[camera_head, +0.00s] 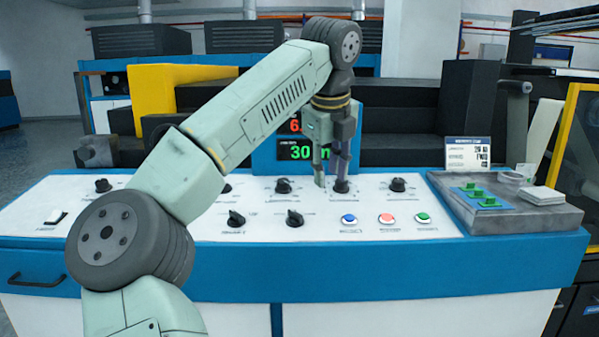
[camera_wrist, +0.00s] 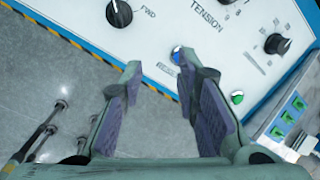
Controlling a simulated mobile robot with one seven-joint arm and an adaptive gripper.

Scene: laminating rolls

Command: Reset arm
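My gripper (camera_head: 330,182) hangs pointing down over the white control panel (camera_head: 262,225) in the head view. Its two fingers are apart with nothing between them. In the wrist view my gripper (camera_wrist: 157,68) also shows spread fingers with purple pads. In the head view the right fingertip overlaps a black knob (camera_head: 341,187); whether it touches is unclear. My arm reaches across from the lower left and hides part of the panel. In the wrist view a blue button (camera_wrist: 177,55) is close to the right fingertip, and a black knob (camera_wrist: 119,13) lies above the left one.
Blue (camera_head: 349,219), red (camera_head: 386,218) and green (camera_head: 423,218) buttons line the panel's front, with several black knobs behind. A display (camera_head: 298,152) stands behind my gripper. A grey tray (camera_head: 545,219) sits at the right. The space above the panel's front is clear.

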